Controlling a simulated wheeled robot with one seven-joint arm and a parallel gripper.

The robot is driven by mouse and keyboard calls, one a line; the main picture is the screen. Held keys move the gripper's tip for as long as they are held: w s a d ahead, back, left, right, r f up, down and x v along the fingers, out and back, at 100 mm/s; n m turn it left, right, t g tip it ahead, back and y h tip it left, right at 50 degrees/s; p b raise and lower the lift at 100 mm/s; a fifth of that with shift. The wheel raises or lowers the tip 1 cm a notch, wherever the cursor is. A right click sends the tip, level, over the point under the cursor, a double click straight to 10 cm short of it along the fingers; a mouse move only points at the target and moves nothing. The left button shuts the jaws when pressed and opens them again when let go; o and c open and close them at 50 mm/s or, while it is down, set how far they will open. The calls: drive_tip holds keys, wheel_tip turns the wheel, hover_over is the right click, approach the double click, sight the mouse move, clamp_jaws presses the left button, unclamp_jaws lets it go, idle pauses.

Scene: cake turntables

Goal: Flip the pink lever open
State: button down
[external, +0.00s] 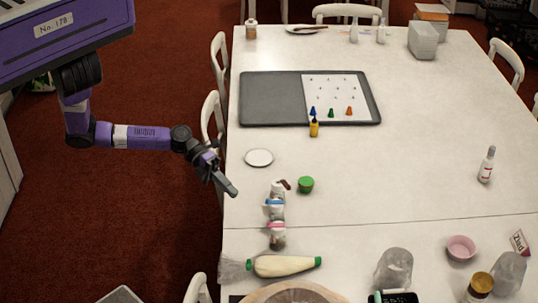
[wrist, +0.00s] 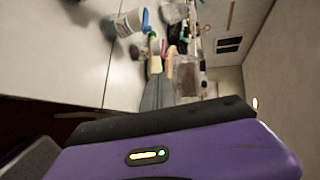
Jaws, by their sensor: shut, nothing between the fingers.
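A row of small jars (external: 277,214) with clip-like tops stands near the left edge of the white table. The pink lever (external: 276,226) is on the jar nearest the camera. A blue-and-white top and a brown top are farther back in the row. My gripper (external: 233,191) is shut and empty, left of the row and apart from it, pointing down to the right near the table edge. In the wrist view, the grey fingers (wrist: 157,95) are together. A white jar with a blue part (wrist: 128,22) is above them.
A green cup (external: 306,185) stands right of the row and a white saucer (external: 259,158) behind it. A piping bag (external: 285,265) lies in front. A dark tray (external: 270,98) lies farther back. Chairs line the left edge. The table's middle right is mostly clear.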

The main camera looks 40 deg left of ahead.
drive_tip(key=p, duration=0.3)
approach(276, 223)
drive_tip(key=d, duration=0.1)
drive_tip(key=s+d+f, duration=0.1)
drive_tip(key=d, duration=0.1)
drive_tip(key=s+d, duration=0.1)
drive_tip(key=shift+d+f, duration=0.2)
drive_tip(key=shift+f, duration=0.1)
drive_tip(key=shift+s+t+p, duration=0.1)
drive_tip(key=shift+t+p, duration=0.2)
drive_tip(key=shift+s+d+n+t+p, duration=0.25)
drive_tip(key=shift+n+t+p, duration=0.25)
drive_tip(key=shift+n+p, duration=0.15)
